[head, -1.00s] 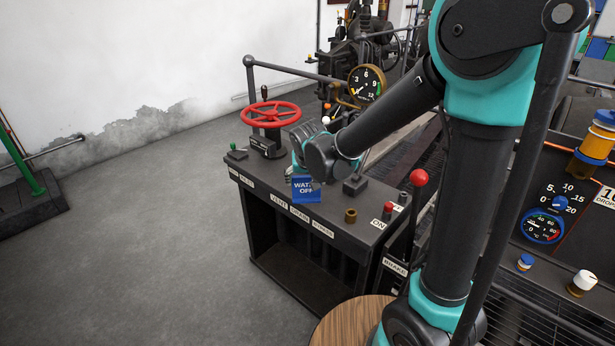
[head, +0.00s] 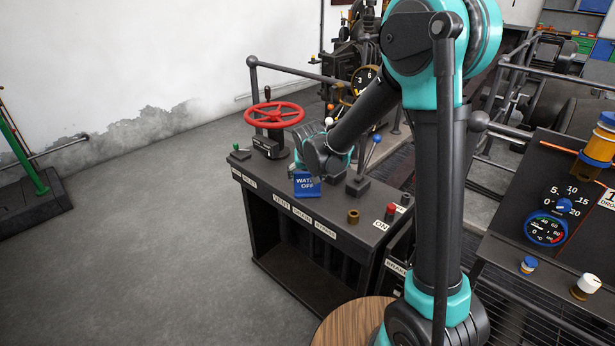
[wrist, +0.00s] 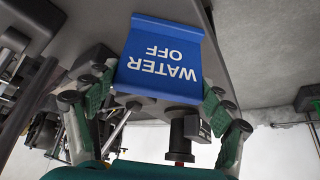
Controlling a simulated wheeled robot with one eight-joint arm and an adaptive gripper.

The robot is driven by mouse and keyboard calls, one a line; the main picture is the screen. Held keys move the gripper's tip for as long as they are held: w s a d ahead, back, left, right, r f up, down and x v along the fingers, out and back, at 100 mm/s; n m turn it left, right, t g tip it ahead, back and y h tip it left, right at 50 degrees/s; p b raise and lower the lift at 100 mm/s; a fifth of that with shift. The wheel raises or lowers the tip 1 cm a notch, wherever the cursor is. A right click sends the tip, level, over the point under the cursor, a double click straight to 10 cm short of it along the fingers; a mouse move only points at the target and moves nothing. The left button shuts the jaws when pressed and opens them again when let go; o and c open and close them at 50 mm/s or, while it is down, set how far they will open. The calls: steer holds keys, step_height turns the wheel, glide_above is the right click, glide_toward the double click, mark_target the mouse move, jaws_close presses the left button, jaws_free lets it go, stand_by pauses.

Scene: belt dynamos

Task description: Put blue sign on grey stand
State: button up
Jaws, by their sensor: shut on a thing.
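The blue sign (head: 307,186), lettered "WATER OFF", is upright at the front edge of a dark grey console (head: 291,228) in the head view. My gripper (head: 309,168) is shut on the sign from behind and above. In the wrist view the sign (wrist: 163,62) appears upside down, with the fingers of my gripper (wrist: 160,98) on either side of its near end. I cannot tell whether the sign touches the console top. No separate grey stand can be picked out with certainty; the dark grey console is the nearest stand-like thing.
A red handwheel (head: 274,115) stands behind my gripper to the left. A blue-tipped lever (head: 369,153), a brass cup (head: 353,216) and a red button (head: 391,208) are on the console to the right. A round wooden top (head: 342,323) is in front.

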steer(key=shift+f, duration=0.1)
steer(key=o, duration=1.2)
steer(key=v, duration=1.2)
